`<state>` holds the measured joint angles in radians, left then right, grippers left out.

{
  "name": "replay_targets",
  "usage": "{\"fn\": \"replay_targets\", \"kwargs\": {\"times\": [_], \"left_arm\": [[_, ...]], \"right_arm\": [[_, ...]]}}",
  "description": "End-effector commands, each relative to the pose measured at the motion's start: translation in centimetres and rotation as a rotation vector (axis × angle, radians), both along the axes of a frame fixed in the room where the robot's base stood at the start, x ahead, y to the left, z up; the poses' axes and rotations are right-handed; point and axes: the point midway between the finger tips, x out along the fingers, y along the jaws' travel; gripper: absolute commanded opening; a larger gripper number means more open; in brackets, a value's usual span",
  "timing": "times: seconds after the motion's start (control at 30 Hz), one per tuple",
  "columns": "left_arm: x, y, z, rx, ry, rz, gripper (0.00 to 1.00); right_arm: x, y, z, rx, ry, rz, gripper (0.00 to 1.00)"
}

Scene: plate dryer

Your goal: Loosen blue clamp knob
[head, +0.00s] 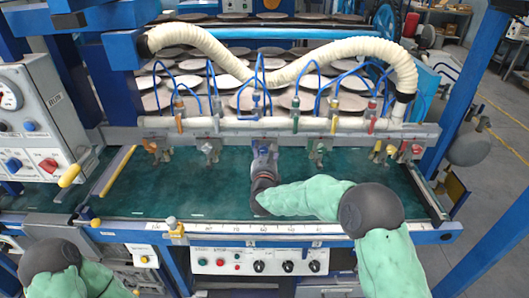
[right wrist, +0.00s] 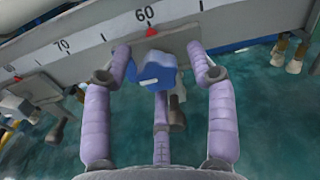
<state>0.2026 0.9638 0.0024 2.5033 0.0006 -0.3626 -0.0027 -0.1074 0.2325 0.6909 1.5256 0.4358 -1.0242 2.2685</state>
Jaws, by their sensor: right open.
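The blue clamp knob (right wrist: 152,72) sits between the purple fingers of my right gripper (right wrist: 158,62) in the right wrist view, below the red pointer at 60 on the scale. The fingers are spread, two reaching past its sides and the third below it. Whether any finger touches the knob, I cannot tell. In the head view, my right gripper (head: 264,163) is at the middle clamp, whose blue part (head: 262,147) shows just above it; the rest of the clamp is hidden. Only part of my left arm shows at the lower left; its gripper is out of view.
Other clamps hang along the same rail: orange (head: 155,148), white (head: 209,149), green (head: 319,150), yellow (head: 378,148) and red (head: 416,149). Hoses and rows of plates (head: 232,63) lie behind. The green bed (head: 190,190) is clear left of my right arm.

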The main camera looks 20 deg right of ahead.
Motion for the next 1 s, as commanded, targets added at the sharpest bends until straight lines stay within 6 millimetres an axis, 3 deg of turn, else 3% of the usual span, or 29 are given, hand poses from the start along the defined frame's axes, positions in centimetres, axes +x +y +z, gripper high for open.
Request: {"fn": "replay_targets", "kwargs": {"times": [0.1, 0.17, 0.3, 0.33, 0.73, 1.0], "left_arm": [[0.0, 0.0, 0.0, 0.0, 0.0, 0.0, 0.47], [0.0, 0.0, 0.0, 0.0, 0.0, 0.0, 0.47], [0.0, 0.0, 0.0, 0.0, 0.0, 0.0, 0.47], [0.0, 0.0, 0.0, 0.0, 0.0, 0.0, 0.47], [0.0, 0.0, -0.5, 0.0, 0.0, 0.0, 0.47], [0.0, 0.0, -2.0, 0.0, 0.0, 0.0, 0.47]], "right_arm": [[0.0, 0.0, 0.0, 0.0, 0.0, 0.0, 0.58], [0.0, 0.0, 0.0, 0.0, 0.0, 0.0, 0.44], [0.0, 0.0, 0.0, 0.0, 0.001, -0.001, 0.04], [0.0, 0.0, -0.1, 0.0, 0.001, -0.001, 0.02], [-0.1, 0.0, -0.4, -0.036, 0.015, -0.001, 0.02], [-0.1, -0.2, -0.7, -0.19, 0.063, -0.001, 0.01]]}}
